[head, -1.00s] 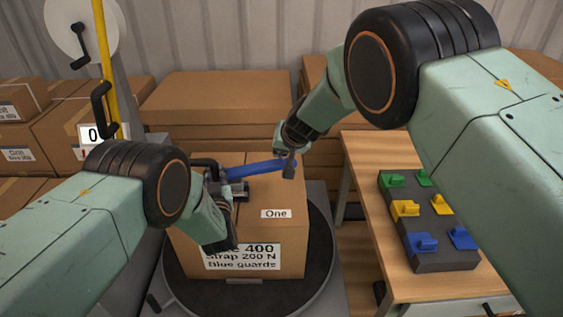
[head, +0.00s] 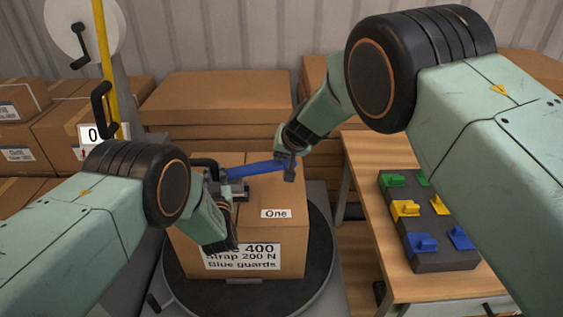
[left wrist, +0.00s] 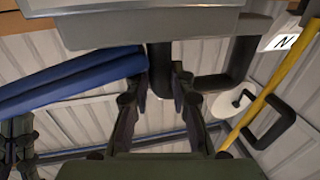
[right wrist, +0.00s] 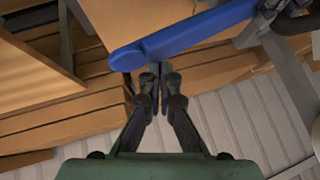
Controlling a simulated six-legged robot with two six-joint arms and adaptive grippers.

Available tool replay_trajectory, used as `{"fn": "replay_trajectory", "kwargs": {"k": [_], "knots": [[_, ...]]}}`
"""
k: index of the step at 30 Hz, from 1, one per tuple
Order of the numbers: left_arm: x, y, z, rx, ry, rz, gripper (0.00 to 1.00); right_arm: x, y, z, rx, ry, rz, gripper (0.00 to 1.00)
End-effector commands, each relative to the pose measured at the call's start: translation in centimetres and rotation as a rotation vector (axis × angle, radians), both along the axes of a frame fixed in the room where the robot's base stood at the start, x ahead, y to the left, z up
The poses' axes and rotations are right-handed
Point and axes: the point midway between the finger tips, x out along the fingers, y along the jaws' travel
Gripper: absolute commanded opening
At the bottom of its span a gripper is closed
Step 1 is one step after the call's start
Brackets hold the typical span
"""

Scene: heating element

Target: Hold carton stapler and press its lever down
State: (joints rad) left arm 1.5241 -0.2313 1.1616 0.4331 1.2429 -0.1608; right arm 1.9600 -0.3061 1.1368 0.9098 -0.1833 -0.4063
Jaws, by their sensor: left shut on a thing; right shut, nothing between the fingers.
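The carton stapler (head: 238,186) has a dark body and a long blue lever (head: 258,169). It is at the top of the cardboard carton (head: 265,195), towards its left side. My left gripper (head: 222,190) is shut on a dark upright part of the stapler (left wrist: 160,70), which shows between its fingers in the left wrist view. My right gripper (head: 290,174) is shut and empty at the lever's right end. In the right wrist view its fingertips (right wrist: 155,78) are close to the blue lever (right wrist: 185,35); whether they touch is unclear. The lever slopes only slightly.
The carton stands on a round dark turntable (head: 317,285). At the right, a wooden table (head: 380,220) holds a dark rack (head: 445,262) with green, yellow and blue pieces. Stacked cartons (head: 215,100) stand behind. A yellow upright post (head: 101,50) is at the left.

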Motion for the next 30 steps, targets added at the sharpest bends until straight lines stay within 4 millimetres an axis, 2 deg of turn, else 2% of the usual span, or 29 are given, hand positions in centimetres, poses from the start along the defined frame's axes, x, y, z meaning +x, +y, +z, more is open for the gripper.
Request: {"fn": "replay_trajectory", "kwargs": {"k": [30], "knots": [[-0.1,0.01,-0.24,0.0,0.006,0.0,0.0,-0.01,-0.19,-0.79,0.001,0.001,0.0,0.0]]}}
